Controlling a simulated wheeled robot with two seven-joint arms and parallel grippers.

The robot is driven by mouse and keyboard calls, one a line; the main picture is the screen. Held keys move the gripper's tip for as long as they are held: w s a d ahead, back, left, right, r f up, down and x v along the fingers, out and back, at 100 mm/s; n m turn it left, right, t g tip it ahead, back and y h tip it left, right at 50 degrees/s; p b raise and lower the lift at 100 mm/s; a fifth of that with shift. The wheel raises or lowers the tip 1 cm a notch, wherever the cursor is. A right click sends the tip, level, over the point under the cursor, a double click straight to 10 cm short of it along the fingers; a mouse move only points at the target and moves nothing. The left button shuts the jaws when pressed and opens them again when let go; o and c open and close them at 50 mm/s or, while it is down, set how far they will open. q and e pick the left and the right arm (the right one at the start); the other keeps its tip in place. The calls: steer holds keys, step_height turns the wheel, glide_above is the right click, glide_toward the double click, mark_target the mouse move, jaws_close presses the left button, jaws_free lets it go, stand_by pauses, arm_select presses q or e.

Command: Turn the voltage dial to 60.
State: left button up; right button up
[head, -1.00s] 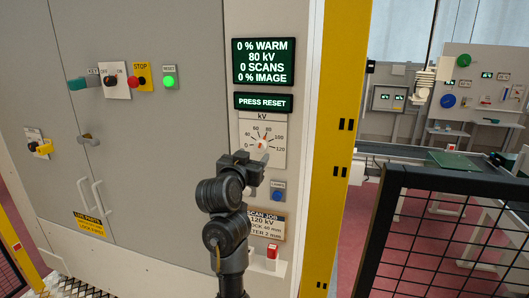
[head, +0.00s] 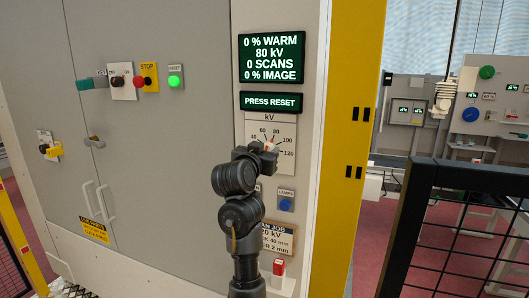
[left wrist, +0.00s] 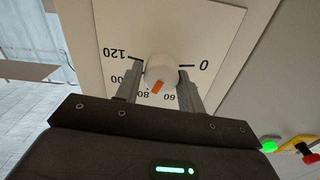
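The voltage dial is a white knob with an orange pointer on a white kV plate (head: 284,124), on the cabinet front. In the left wrist view the knob (left wrist: 160,69) appears upside down, its orange mark near 80. The display (head: 271,58) reads 80 kV. My left gripper (head: 266,152) is at the dial and covers its lower left part in the head view. In the left wrist view its two fingers (left wrist: 160,78) stand apart on either side of the knob, with narrow gaps visible. My right gripper is out of view.
Below the dial are a blue button (head: 286,204), a scan job card (head: 279,238) and a red-topped block (head: 279,267). A lit green reset button (head: 175,82) and a red stop button (head: 138,82) sit left. A black mesh fence (head: 450,235) stands right.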

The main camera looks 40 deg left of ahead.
arm_select(q)
steer(key=c, duration=0.5)
steer(key=shift+c, duration=0.2)
steer(key=shift+n, duration=0.3)
steer(key=shift+a+n, duration=0.15)
steer(key=shift+n, duration=3.45)
steer(key=o, duration=1)
